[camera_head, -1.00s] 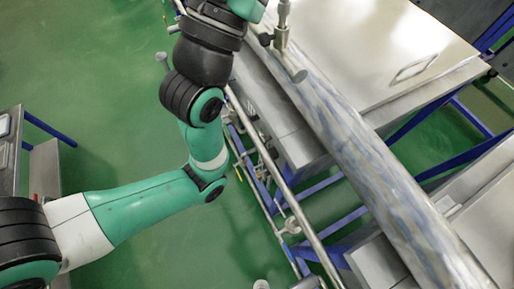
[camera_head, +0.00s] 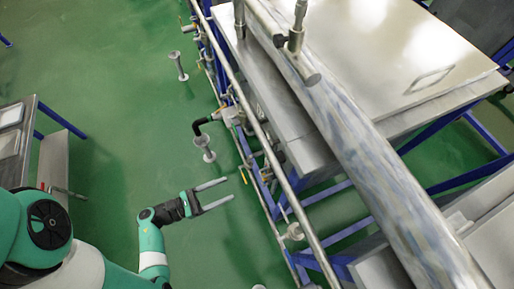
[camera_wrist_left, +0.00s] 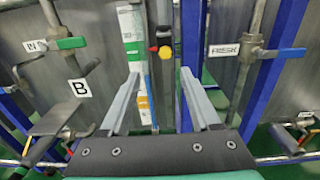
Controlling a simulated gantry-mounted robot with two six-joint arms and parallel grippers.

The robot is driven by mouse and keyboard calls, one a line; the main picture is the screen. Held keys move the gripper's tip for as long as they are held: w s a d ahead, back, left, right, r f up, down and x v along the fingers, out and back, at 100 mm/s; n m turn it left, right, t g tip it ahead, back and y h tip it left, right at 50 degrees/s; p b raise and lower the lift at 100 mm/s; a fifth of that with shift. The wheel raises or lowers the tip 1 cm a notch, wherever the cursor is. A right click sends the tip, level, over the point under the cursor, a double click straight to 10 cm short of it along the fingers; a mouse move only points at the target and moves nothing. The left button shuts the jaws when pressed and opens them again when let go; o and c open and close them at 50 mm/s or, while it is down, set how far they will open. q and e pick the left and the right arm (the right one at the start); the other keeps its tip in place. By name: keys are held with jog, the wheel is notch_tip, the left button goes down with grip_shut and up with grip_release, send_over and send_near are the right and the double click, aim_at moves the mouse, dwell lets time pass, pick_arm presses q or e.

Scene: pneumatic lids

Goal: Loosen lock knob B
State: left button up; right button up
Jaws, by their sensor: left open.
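My left gripper (camera_head: 230,188) is open and empty over the green floor in the head view, its fingers pointing right toward the pipe rail. In the left wrist view its two fingers (camera_wrist_left: 160,76) stand apart with nothing between them. A white label with a black B (camera_wrist_left: 79,88) is on the grey panel left of the fingers. A dark bent handle (camera_wrist_left: 85,68) is just above the label, and a grey plate-like part (camera_wrist_left: 55,118) is below it; I cannot tell which part is lock knob B. My right gripper is not in view.
A long metal pipe rail (camera_head: 292,195) and blue frame run along the machine. A black elbow handle (camera_head: 200,125) juts out from it. Two grey pedestals stand on the floor. A red and yellow button (camera_wrist_left: 164,50) and green-handled (camera_wrist_left: 71,43) and blue-handled valves (camera_wrist_left: 278,53) are ahead.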

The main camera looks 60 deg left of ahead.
pick_arm(q)
jog(key=w+d+b, duration=0.1)
jog(key=w+d, duration=0.1)
jog(key=w, duration=0.9)
jog(key=shift+d, duration=0.4)
jog(key=shift+w+f, duration=0.1)
grip_shut()
